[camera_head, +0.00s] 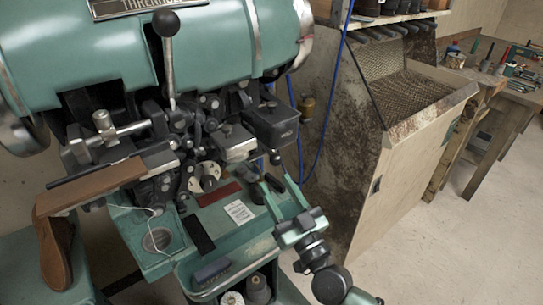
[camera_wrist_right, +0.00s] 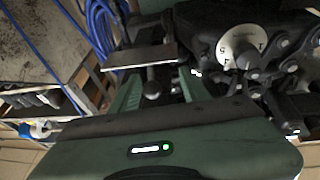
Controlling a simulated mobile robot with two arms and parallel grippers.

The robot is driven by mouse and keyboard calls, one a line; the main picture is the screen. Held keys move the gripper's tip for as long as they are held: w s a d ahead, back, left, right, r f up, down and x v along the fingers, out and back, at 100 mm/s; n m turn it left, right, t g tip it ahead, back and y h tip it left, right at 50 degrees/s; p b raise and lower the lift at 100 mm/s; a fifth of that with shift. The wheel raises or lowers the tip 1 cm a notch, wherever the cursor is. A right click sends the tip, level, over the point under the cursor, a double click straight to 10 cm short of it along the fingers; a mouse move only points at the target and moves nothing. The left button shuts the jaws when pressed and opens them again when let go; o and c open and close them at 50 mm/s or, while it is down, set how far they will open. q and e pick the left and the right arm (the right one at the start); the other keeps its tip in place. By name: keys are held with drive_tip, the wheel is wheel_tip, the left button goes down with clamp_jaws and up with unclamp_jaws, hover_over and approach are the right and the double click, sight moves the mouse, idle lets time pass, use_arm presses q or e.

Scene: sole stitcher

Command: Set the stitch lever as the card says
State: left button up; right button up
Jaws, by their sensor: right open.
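A small lever with a dark ball knob (camera_head: 275,158) hangs under the dark box at the front of the green machine. In the right wrist view the ball knob (camera_wrist_right: 152,88) shows between my fingers; I cannot tell if either touches it. My right gripper (camera_head: 278,181) is open just below the knob, reaching in from the lower right. My left gripper is out of view.
A tall lever with a black ball (camera_head: 166,24) rises in front of the machine. A worn cabinet (camera_head: 370,130) stands at the right, a tool bench (camera_head: 510,80) beyond. Open floor (camera_head: 450,240) lies at lower right.

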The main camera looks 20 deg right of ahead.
sight(271, 154)
drive_tip(key=shift+m+t+h, duration=0.4)
drive_tip(key=shift+m+h, duration=0.2)
drive_tip(key=shift+h, duration=0.1)
drive_tip(key=w+r, duration=0.1)
drive_tip(key=w, duration=0.1)
drive_tip(key=w+r+p, duration=0.1)
drive_tip(key=w+r, duration=0.1)
drive_tip(key=w, duration=0.1)
drive_tip(key=w+r, duration=0.1)
drive_tip(key=w, duration=0.1)
drive_tip(key=shift+w+d+r+p, duration=0.2)
drive_tip(key=shift+d+r+p, duration=0.05)
drive_tip(key=shift+r+p, duration=0.1)
clamp_jaws()
idle(0.5)
